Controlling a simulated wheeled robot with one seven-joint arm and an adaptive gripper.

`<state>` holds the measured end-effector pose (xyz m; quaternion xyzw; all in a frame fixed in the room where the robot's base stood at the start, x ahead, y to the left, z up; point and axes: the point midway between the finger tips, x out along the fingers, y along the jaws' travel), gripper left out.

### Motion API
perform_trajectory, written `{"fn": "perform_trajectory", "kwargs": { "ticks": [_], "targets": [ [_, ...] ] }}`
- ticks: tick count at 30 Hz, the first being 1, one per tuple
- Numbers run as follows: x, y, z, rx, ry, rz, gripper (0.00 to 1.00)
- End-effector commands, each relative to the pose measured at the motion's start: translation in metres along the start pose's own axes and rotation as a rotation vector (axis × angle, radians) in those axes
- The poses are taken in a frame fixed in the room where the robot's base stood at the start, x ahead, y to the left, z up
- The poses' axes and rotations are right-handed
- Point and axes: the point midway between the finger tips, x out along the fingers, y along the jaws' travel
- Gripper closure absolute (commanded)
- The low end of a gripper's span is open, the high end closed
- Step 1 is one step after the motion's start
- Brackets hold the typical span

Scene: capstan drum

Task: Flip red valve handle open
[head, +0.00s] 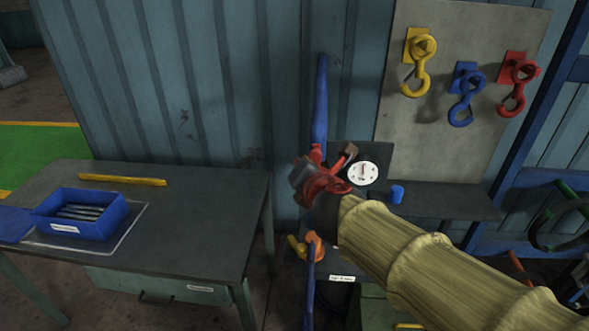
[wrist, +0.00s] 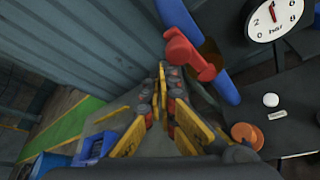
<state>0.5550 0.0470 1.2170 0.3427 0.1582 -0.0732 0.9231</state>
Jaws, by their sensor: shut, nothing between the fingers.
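The red valve handle (wrist: 190,54) shows in the wrist view against a blue pipe (wrist: 222,84), just right of my fingertips. My gripper (wrist: 162,72) has its yellow-and-black fingers together at the tips, with nothing between them. The tips appear beside the handle, with a small gap in the picture; contact cannot be told. In the head view the blue pipe (head: 320,105) runs up the wall, and a red part (head: 316,152) shows at its lower end. My wrist and tan-sleeved arm hide much of the area around the valve there.
A round white gauge (head: 363,173) and a blue cap (head: 397,194) are right of the pipe. An orange knob (wrist: 247,135) sits below. Hooks hang on a grey board (head: 450,150). A table (head: 215,195) at left carries a blue bin (head: 80,222) and a yellow bar (head: 122,180).

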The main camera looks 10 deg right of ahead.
Motion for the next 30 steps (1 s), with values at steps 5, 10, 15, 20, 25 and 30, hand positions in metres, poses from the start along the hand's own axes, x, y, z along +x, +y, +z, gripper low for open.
{"fn": "perform_trajectory", "kwargs": {
  "ticks": [5,10,15,20,25,30],
  "targets": [
    [-0.0013,-0.0044,0.0039,0.0,0.0,-0.004,1.0],
    [-0.0024,-0.0051,0.0059,-0.001,0.0,-0.003,1.0],
    [-0.0028,-0.0053,0.0068,-0.001,-0.001,-0.003,1.0],
    [-0.0029,-0.0052,0.0072,-0.001,-0.002,-0.003,1.0],
    [-0.0028,-0.0052,0.0074,-0.001,-0.003,-0.004,1.0],
    [0.0025,-0.0035,0.0039,-0.001,-0.002,-0.004,1.0]
  ]
}}
